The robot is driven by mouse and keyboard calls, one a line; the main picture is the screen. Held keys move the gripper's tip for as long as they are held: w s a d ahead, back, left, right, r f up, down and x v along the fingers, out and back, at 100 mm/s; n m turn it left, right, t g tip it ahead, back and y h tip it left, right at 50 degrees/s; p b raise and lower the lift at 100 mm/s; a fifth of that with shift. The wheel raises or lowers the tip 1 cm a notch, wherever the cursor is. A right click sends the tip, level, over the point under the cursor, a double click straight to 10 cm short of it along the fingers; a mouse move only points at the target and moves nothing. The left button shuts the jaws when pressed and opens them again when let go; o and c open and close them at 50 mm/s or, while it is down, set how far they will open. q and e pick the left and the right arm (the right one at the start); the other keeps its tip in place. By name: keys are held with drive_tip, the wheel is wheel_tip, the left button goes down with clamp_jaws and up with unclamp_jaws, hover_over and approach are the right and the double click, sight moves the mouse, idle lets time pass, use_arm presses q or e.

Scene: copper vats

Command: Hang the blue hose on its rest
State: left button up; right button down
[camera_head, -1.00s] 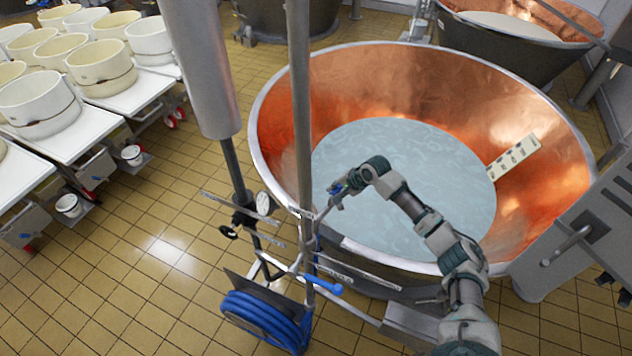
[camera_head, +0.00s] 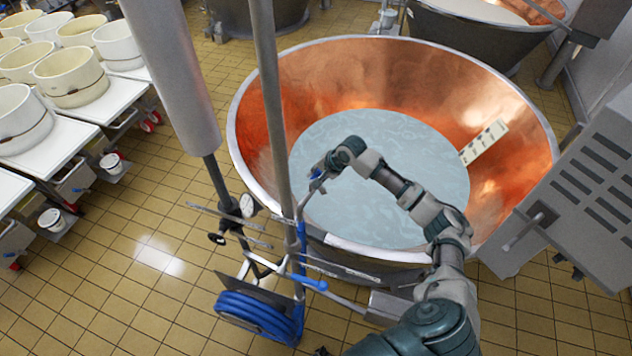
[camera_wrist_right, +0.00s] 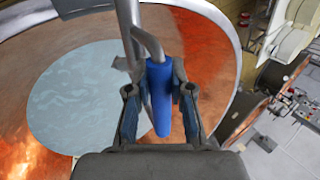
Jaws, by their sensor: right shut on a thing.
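My right gripper (camera_head: 314,182) is over the near left rim of the copper vat, just right of a grey upright pole (camera_head: 272,120). In the right wrist view my right gripper (camera_wrist_right: 160,108) is shut on a blue cylindrical handle (camera_wrist_right: 161,95), which I take as the end of the blue hose. A bent grey metal pipe meets the handle's top. The coiled blue hose (camera_head: 255,318) hangs low on the stand by the pole. Which part is its rest I cannot tell. My left gripper is not in view.
The copper vat (camera_head: 510,110) holds pale liquid. A second blue handle (camera_head: 308,282) sticks out on the stand below the rim. A grey slotted cabinet (camera_head: 590,180) stands right. White tables (camera_head: 95,105) with pale tubs are at left.

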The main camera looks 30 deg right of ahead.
wheel_tip(320, 180, up, 9)
idle(0.5)
